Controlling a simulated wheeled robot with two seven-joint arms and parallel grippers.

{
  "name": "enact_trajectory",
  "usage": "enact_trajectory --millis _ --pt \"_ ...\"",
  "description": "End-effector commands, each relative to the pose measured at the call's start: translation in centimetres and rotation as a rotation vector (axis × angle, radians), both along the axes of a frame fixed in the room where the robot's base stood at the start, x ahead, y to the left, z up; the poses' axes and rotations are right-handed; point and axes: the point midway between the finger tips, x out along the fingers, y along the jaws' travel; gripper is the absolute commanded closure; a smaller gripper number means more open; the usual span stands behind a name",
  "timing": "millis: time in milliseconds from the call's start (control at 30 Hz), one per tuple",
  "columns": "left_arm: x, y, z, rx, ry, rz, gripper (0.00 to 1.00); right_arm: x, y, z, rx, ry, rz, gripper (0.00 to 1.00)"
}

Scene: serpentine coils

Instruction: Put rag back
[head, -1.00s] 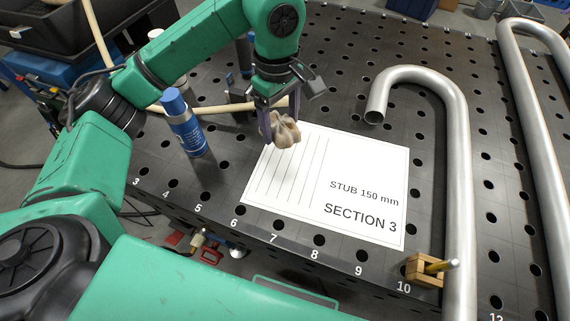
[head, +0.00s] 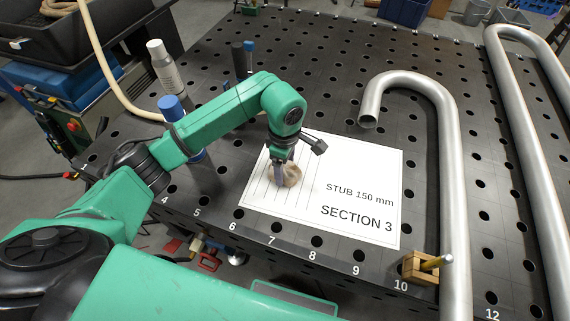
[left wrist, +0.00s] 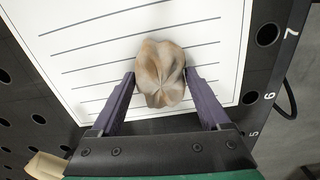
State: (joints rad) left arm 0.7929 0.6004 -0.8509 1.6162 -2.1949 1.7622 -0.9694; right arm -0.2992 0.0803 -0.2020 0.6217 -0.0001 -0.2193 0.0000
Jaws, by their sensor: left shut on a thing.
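The rag (head: 291,174) is a crumpled beige-brown bundle over the lined left part of the white "SECTION 3" sheet (head: 340,165). My left gripper (head: 280,178) is shut on the rag, its fingers pointing down at the sheet. In the left wrist view the rag (left wrist: 161,74) sits between the two dark finger tips, with the sheet's ruled lines behind it. I cannot tell whether the rag touches the sheet. My right gripper is not in view.
A blue-capped can (head: 172,108) stands behind my left forearm, partly hidden. A white bottle (head: 164,66) and a hose (head: 104,75) are at the back left. Bent steel pipes (head: 458,190) lie to the right. A wooden block (head: 418,268) sits at the front edge.

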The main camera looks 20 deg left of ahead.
Motion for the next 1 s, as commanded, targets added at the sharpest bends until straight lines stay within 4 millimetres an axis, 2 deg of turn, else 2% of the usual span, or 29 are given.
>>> enact_trajectory --millis 333,367,400,700,767,867,1000 --pt "0.0 0.0 -0.9 0.0 -0.002 -0.001 0.73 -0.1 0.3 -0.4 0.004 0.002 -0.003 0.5" --pt "0.0 0.0 -0.7 0.0 -0.002 -0.001 0.09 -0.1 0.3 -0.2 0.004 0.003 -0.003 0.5" --pt "0.0 0.0 -0.7 0.0 -0.002 -0.001 0.0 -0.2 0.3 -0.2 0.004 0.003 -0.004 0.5" --pt "0.0 0.0 -0.3 -0.001 -0.001 -0.001 0.0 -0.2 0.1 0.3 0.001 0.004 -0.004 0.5" --pt "0.1 0.0 0.0 -0.002 -0.005 -0.001 0.0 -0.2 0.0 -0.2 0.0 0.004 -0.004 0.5" --pt "0.2 0.0 1.5 -0.001 -0.008 -0.002 0.0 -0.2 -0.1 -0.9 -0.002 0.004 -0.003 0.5" --pt "0.2 0.0 4.9 -0.002 -0.01 -0.003 0.0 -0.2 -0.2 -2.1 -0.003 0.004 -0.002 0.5"
